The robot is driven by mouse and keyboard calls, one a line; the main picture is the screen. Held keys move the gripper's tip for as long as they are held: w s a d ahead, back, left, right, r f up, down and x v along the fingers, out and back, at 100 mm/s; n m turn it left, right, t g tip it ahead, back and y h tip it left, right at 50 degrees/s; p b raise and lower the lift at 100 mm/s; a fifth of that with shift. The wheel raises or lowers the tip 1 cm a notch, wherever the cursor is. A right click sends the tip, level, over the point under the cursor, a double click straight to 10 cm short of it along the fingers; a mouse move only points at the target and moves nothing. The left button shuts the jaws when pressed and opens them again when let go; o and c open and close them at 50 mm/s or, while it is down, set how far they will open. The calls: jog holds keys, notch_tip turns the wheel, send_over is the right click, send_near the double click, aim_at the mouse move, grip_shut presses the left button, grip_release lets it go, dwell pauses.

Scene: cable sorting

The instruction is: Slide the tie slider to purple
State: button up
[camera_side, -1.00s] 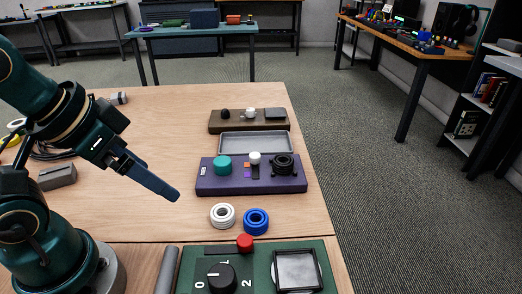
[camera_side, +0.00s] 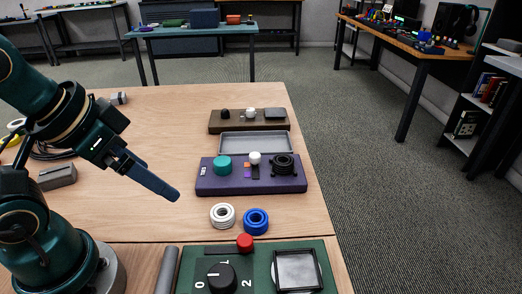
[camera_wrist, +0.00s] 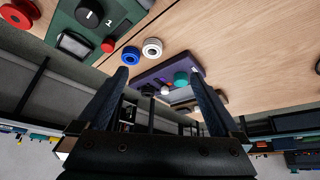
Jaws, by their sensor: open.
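The purple panel (camera_side: 215,187) lies on the table and carries a small white slider knob (camera_side: 254,158). The knob stands at the far end of a short dark slot (camera_side: 256,173), nearest the orange mark (camera_side: 247,166). A purple mark (camera_side: 248,177) lies in front of the orange one. My gripper (camera_side: 176,195) is in the air left of the panel, apart from it. In the wrist view the fingers of my gripper (camera_wrist: 159,74) are spread with nothing between them, and the purple panel (camera_wrist: 155,75) shows beyond them.
The panel also carries a teal knob (camera_side: 222,166) and a black ringed knob (camera_side: 284,165). A grey tray (camera_side: 255,135) is behind it. White (camera_side: 222,215) and blue (camera_side: 256,221) rings lie in front, before a green panel (camera_side: 258,270).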

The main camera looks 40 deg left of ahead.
jog(key=c, duration=0.6)
jog(key=w+r+m+t, duration=0.1)
jog(key=w+r, duration=0.4)
jog(key=w, duration=0.3)
jog(key=g, duration=0.2)
send_over(255, 154)
jog(key=s, duration=0.2)
notch_tip(255, 154, down, 11)
jog(key=shift+s+f, duration=0.1)
jog(key=shift+s, duration=0.05)
jog(key=shift+a+f+h, duration=0.1)
jog(key=shift+f+h, duration=0.2)
jog(key=shift+f, duration=0.1)
jog(key=shift+x, duration=2.35)
